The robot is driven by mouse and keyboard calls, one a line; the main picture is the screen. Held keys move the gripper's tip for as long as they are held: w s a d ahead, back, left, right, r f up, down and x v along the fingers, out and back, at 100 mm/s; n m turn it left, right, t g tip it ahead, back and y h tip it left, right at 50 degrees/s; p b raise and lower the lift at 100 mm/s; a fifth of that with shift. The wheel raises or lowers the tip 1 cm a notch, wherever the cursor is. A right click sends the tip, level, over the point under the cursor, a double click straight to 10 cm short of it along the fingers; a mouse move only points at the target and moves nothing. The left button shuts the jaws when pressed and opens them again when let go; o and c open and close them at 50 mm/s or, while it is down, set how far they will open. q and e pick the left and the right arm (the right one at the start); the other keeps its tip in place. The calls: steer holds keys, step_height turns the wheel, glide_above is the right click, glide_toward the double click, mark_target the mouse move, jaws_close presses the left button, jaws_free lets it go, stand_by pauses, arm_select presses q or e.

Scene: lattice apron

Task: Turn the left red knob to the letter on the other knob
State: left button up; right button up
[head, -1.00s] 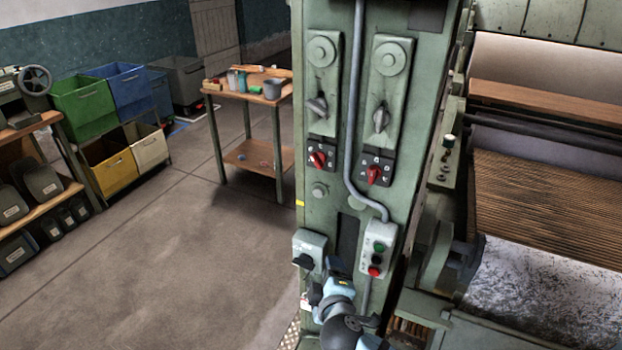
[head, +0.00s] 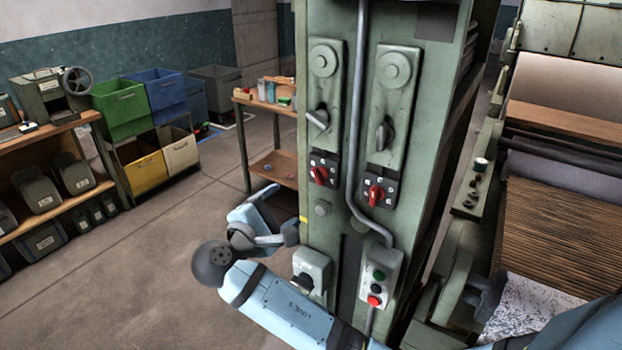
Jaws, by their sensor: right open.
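The left red knob (head: 318,175) sits on a dark plate with small white letters on the green machine column. Its grip looks tilted. The other red knob (head: 376,194) is on a similar plate to its right and a little lower, with its grip nearly upright. The letters are too small to read. My right gripper (head: 284,211) is open and empty at the column's left edge, below and left of the left red knob, apart from it. My blue right arm crosses below it from the lower right. My left gripper is not in view.
A grey conduit (head: 356,130) runs down between the knobs. Grey levers (head: 319,120) are above them. A push-button box (head: 379,278) and a grey switch box (head: 311,272) are below. A wooden table (head: 272,165) stands behind, left of the column. Floor at left is clear.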

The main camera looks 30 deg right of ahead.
mark_target(315, 179)
steer(key=p+x, duration=0.2)
steer(key=x, duration=1)
steer(key=shift+d, duration=0.15)
steer(key=c, duration=0.9)
